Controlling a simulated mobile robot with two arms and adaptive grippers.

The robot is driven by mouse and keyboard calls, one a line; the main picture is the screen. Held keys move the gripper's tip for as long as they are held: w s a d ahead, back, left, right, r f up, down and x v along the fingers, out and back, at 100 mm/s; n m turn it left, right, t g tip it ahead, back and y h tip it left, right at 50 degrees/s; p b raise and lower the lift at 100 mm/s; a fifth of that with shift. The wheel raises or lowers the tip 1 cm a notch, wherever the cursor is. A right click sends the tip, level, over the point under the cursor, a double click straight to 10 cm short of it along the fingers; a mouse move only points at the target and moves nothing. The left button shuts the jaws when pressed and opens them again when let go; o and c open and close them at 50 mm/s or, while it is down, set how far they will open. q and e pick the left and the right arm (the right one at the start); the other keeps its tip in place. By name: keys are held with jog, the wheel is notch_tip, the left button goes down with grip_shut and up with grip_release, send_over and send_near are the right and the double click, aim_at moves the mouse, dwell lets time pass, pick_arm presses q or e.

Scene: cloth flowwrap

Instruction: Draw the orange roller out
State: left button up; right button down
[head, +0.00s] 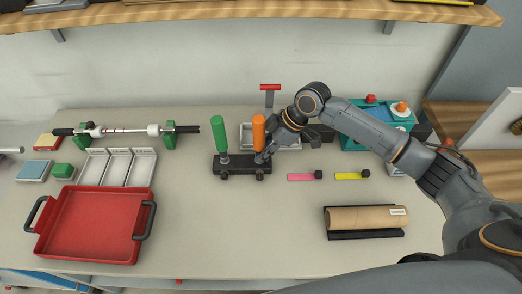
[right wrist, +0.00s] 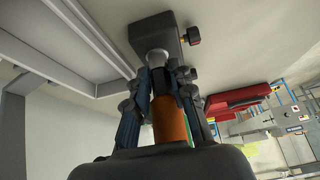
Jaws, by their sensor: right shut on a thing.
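The orange roller (head: 258,132) stands upright at the right end of a black holder (head: 240,170). The green roller (head: 219,134) stands in the same holder to its left, leaning slightly. My right gripper (head: 263,157) is shut on the lower part of the orange roller, just above the holder. In the right wrist view the orange roller (right wrist: 168,122) is between the two fingers, with the black holder (right wrist: 155,35) beyond them. Whether the roller's lower end is still seated is hard to see. My left gripper is not in view.
A red tray (head: 92,258) is at the front left. A grey tray (head: 245,128) and a red-handled tool (head: 270,88) stand behind the holder. Pink (head: 301,177) and yellow (head: 350,176) strips and a brown roll (head: 360,218) lie to the right. The table's front middle is clear.

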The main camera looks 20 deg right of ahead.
aim_at(261, 137)
jog(key=shift+s+a, duration=0.15)
jog(key=shift+a, duration=0.2)
jog(key=shift+a+r+p, duration=0.15)
jog(key=shift+r+p, duration=0.05)
jog(key=shift+p, duration=0.1)
jog(key=shift+w+r+p, duration=0.35)
jog(key=shift+r+p, duration=0.3)
jog(key=shift+r, duration=0.05)
jog(key=shift+s+a+r+p, duration=0.1)
jog(key=shift+s+r+p, duration=0.05)
jog(key=shift+r+p, duration=0.55)
jog(key=shift+p+v, duration=0.75)
jog(key=shift+v, duration=0.1)
jog(key=shift+a+r+p, duration=0.1)
jog(key=shift+r+p, duration=0.4)
jog(key=shift+r, duration=0.05)
